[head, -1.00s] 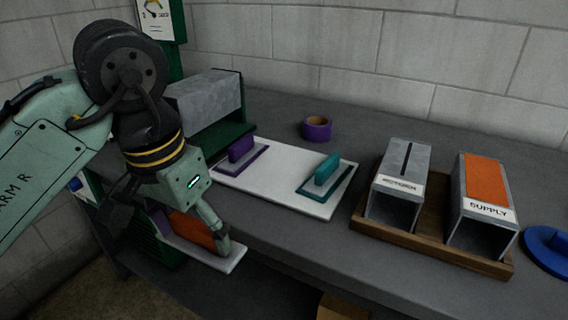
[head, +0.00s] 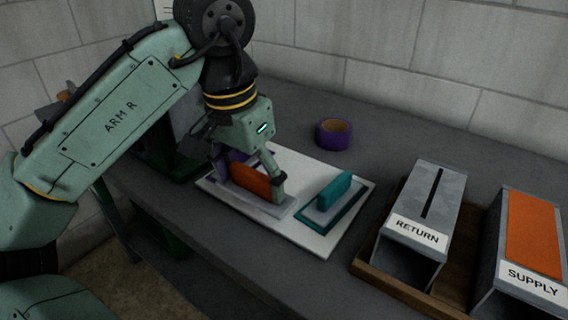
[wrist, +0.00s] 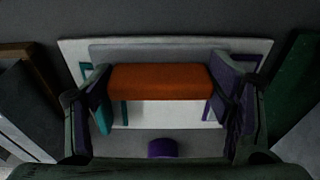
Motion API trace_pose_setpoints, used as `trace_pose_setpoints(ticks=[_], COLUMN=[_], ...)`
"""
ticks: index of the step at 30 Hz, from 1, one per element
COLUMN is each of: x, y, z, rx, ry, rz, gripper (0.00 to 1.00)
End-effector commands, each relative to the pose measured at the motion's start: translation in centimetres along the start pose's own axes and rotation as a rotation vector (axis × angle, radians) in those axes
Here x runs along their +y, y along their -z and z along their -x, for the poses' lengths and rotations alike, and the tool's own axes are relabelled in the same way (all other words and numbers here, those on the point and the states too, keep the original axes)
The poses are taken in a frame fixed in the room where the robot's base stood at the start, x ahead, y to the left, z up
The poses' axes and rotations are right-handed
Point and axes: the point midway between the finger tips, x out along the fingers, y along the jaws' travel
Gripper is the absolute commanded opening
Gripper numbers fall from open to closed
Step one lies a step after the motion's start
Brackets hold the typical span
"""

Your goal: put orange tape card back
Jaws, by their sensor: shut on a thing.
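My gripper (head: 252,180) is shut on the orange card (head: 247,183), an upright orange block on a pale flat base. It holds it over the left part of the white board (head: 318,240); I cannot tell whether the base touches the board. In the wrist view the orange card (wrist: 160,82) spans between the fingers of my gripper (wrist: 160,97). A teal-handled card (head: 328,193) sits on the board's right part. A purple-handled card (wrist: 218,98) is largely hidden behind my gripper in the head view.
A wooden tray (head: 388,283) at the right holds a grey box labelled RETURN (head: 421,218), with a dark slot on top, and an orange-topped box labelled SUPPLY (head: 530,270). A purple tape roll (head: 333,134) stands behind the board. The bench (head: 400,140) is clear behind the tray.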

Motion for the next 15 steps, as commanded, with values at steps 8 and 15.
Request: trace_pose_setpoints(ticks=[8, 15], x=[-1.0, -1.4], y=[7.1, 9.6], z=[-1.4, -2.4], rx=[-0.002, -0.001], ry=[0.0, 0.001], rz=[0.002, 0.003], gripper=[0.52, 0.52])
